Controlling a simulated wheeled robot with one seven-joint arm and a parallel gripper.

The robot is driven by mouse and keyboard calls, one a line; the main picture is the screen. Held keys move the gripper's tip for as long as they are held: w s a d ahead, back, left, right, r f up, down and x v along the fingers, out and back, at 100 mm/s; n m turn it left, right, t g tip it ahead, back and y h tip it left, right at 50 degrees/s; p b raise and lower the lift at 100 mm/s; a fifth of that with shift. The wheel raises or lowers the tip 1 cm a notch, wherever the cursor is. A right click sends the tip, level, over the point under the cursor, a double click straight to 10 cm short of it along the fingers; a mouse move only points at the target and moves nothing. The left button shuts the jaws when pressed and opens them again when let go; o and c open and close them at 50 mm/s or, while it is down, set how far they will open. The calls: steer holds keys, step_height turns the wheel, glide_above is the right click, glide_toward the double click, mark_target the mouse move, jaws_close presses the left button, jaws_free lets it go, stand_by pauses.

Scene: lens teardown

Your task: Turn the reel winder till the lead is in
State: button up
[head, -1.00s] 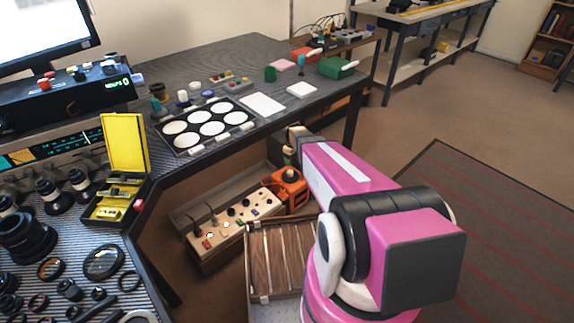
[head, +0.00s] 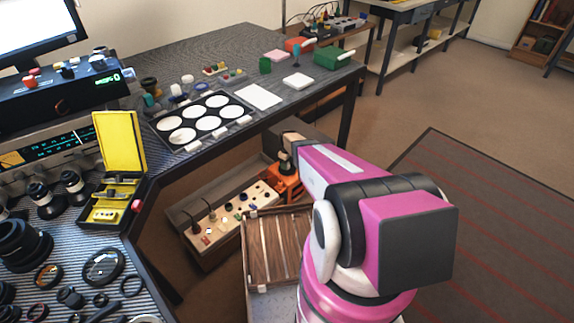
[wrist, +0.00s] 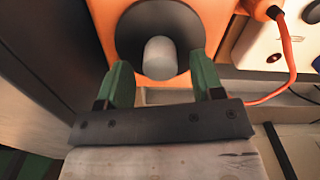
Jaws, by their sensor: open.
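The orange reel (head: 288,190) sits low beneath the desk, partly hidden by my arm in the head view. In the wrist view the orange reel (wrist: 212,20) fills the top middle. A black disc (wrist: 128,38) with a stubby grey knob (wrist: 160,58) is on its face. My gripper (wrist: 162,66) is open, one green finger on each side of the knob. A gap shows on both sides, so it does not grip the knob. The orange lead (wrist: 290,75) leaves a plug at the right and curves down behind the right finger; its far end is hidden.
A pale socket panel (head: 232,212) with switches and plugs stands beside the reel. A wooden slatted box (head: 262,250) is in front. The desk edge and leg (head: 347,115) rise close by my arm. Open carpet (head: 480,200) lies to the right.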

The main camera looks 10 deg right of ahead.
steer(key=shift+f, duration=0.5)
steer(key=c, duration=0.9)
steer(key=shift+c, duration=0.2)
steer(key=shift+m, duration=0.3)
